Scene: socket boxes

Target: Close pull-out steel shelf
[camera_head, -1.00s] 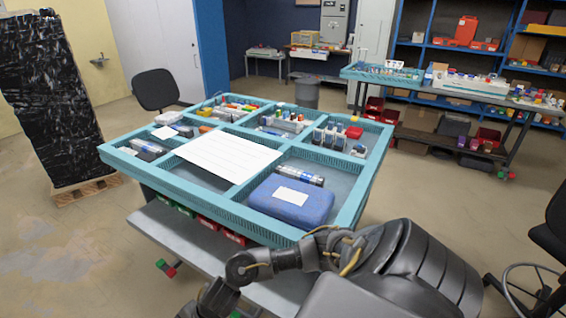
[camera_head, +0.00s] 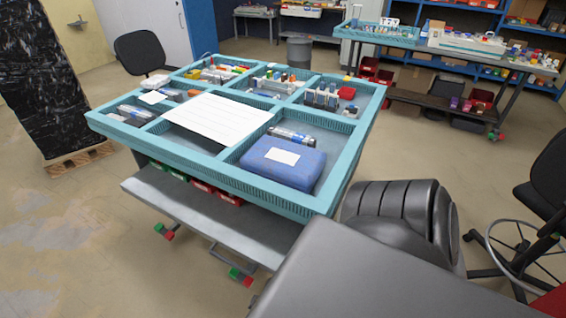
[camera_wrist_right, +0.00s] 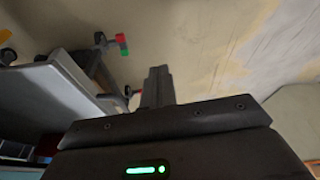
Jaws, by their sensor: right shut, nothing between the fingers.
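The grey steel shelf (camera_head: 205,213) sticks out from under the front of the teal workbench tray (camera_head: 205,180). Its near edge runs clear of the bench, and red and green bins (camera_head: 200,186) stand behind it. In the right wrist view, a grey shelf-like panel (camera_wrist_right: 45,100) shows at the left, apart from the fingers. My right gripper (camera_wrist_right: 158,75) is shut and empty, with floor behind its fingers. In the head view my right arm is at the lower right, and its gripper is out of the picture. My left gripper is in neither view.
Colored casters (camera_head: 240,275) show below the shelf. A black office chair (camera_head: 535,215) stands at the right, and a black-wrapped pallet stack (camera_head: 48,85) at the left. The floor in front of the shelf at the lower left is clear.

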